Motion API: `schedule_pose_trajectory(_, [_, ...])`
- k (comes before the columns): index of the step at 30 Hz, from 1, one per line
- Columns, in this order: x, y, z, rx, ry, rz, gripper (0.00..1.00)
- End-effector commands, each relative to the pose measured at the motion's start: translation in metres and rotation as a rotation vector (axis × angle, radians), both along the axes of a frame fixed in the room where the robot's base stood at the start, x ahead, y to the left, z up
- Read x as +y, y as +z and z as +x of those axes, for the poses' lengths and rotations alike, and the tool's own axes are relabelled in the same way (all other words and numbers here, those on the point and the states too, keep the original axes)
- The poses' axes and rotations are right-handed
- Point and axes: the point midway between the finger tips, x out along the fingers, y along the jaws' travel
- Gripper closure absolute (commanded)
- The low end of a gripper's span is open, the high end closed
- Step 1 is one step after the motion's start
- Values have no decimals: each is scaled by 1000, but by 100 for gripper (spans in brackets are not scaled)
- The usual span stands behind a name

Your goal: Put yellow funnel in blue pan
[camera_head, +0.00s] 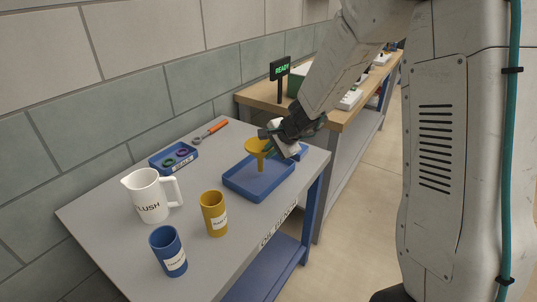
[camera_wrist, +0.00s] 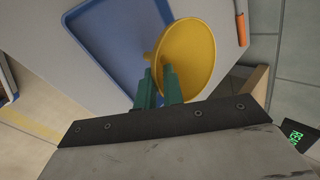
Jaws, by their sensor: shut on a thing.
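The yellow funnel (camera_head: 259,147) is upright, wide mouth up, over the blue pan (camera_head: 245,190) on the grey table. Its spout points down into the pan area; I cannot tell whether the tip touches the pan floor. My gripper (camera_head: 270,143) comes from the upper right and is shut on the funnel near its rim. In the wrist view the green fingers (camera_wrist: 158,84) are at the side of the yellow funnel (camera_wrist: 186,58). The blue pan (camera_wrist: 95,50) lies beyond them, its floor bare where visible.
A white jug (camera_head: 148,198), a yellow cup (camera_head: 214,214) and a blue cup (camera_head: 168,252) stand at the left and front. A small blue tray with rings (camera_head: 174,160) and an orange-handled tool (camera_head: 216,128) lie at the back. Another bench (camera_head: 341,120) stands behind.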

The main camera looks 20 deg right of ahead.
Motion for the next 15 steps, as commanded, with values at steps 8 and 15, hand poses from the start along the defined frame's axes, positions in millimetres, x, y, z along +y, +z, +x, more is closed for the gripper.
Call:
schedule_pose_trajectory(8, [1, -19, 0, 0, 1, -1, 100])
schedule_pose_trajectory(15, [0, -20, 0, 1, 0, -1, 100])
